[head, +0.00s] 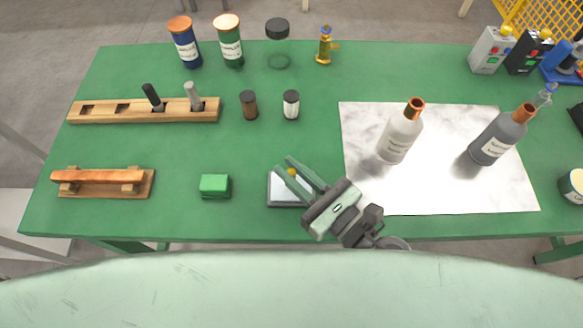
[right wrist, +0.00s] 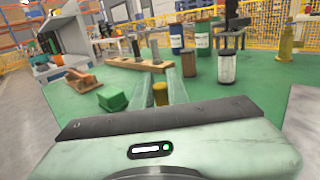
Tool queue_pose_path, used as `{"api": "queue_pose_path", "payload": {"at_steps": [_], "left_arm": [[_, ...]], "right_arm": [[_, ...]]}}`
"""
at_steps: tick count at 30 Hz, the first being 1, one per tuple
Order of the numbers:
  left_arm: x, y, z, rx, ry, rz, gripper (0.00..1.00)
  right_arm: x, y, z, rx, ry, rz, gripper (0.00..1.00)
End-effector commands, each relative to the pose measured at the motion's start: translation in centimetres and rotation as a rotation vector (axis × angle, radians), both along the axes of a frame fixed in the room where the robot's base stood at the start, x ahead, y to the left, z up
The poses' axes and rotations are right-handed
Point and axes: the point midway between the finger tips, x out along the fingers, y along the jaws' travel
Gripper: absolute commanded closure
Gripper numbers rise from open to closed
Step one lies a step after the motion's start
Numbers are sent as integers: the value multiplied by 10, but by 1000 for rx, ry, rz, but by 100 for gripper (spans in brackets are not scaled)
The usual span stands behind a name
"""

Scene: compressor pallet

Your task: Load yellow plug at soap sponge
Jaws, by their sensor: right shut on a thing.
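The yellow plug (head: 291,172) is small and sits between the fingers of my right gripper (head: 287,167) in the head view. In the right wrist view the plug (right wrist: 160,94) shows as a short yellow cylinder between the two pale fingers. My right gripper is shut on it, above or near a small pale, dark-edged plate (head: 284,194); the gap cannot be judged. The soap sponge (head: 215,186) is a green block on the green table, left of the gripper; it also shows in the right wrist view (right wrist: 113,96). My left gripper is not in view.
The green table (head: 150,220) is clear around the sponge. A wooden stand (head: 105,190) lies left, a slotted wooden rack (head: 140,111) behind. Two small shakers (head: 249,105) stand behind. Bottles (head: 400,135) stand on a marble sheet (head: 440,195) at right.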

Motion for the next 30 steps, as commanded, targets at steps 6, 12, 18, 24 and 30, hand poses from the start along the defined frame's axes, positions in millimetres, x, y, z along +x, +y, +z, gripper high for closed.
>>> {"api": "queue_pose_path", "payload": {"at_steps": [6, 12, 18, 24, 30], "left_arm": [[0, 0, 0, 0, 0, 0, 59], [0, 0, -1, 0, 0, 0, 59], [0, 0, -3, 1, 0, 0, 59], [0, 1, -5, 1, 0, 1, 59], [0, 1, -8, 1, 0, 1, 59]], "right_arm": [[0, 0, 0, 0, 0, 0, 100], [0, 0, -1, 0, 0, 0, 100], [0, 0, -4, 0, 0, 0, 100], [0, 0, -6, 1, -1, 0, 100], [0, 0, -8, 1, -1, 0, 100]]}}
